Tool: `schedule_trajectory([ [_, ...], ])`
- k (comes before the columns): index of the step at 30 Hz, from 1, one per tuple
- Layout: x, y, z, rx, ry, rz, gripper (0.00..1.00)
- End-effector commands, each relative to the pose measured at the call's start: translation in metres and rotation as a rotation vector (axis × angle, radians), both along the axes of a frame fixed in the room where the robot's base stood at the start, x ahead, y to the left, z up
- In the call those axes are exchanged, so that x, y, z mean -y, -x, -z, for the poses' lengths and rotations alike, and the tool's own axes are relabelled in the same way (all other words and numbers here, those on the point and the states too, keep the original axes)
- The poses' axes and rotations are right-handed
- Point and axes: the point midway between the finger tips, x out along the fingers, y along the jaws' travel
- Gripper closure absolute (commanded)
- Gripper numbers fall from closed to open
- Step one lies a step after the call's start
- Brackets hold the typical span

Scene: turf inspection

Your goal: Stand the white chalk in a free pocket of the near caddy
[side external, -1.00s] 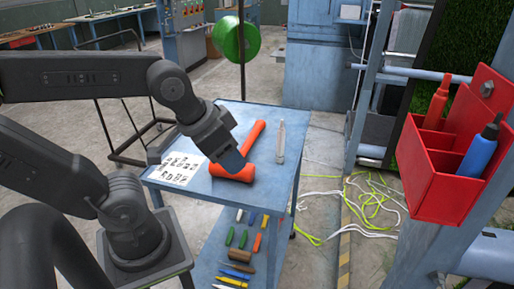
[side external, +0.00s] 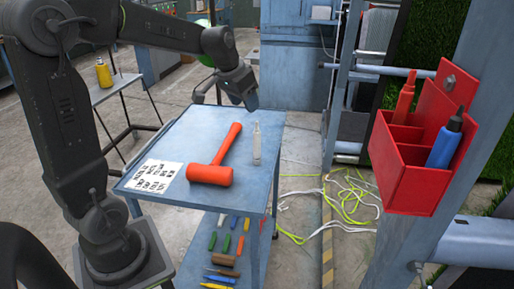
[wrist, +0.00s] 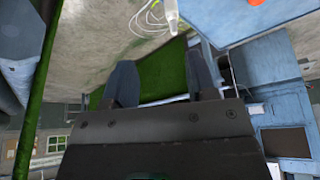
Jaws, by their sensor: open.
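The white chalk (side external: 257,145), shaped like a slim bottle with a narrow tip, stands upright on the blue cart's top, right of an orange mallet. It also shows at the top edge of the wrist view (wrist: 171,16). The red caddy (side external: 398,180) is fixed to a blue post at the right. It holds an orange-red chalk (side external: 404,98) at the back left and a blue chalk (side external: 444,145) at the front right; other pockets look empty, their floors hidden.
The orange mallet (side external: 218,163) and a printed sheet (side external: 155,177) lie on the cart top (side external: 190,130). Several coloured tools lie on the lower shelf. Yellow and white cords (side external: 345,205) lie on the floor between cart and post. Space between cart and caddy looks clear.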

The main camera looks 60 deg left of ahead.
Motion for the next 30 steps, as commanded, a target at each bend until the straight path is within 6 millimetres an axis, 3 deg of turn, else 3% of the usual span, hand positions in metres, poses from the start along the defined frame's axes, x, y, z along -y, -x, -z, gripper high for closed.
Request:
schedule_trajectory([
  [1, -0.01, -0.005, 0.003, -0.004, 0.003, -0.01, 0.48],
  [5, -0.019, -0.012, 0.01, -0.005, 0.004, -0.013, 0.48],
  [15, -0.022, -0.034, 0.066, -0.009, 0.005, -0.013, 0.48],
  [25, -0.025, -0.045, 0.092, -0.006, 0.004, -0.013, 0.48],
  [30, -0.027, -0.052, 0.116, -0.009, 0.005, -0.013, 0.48],
])
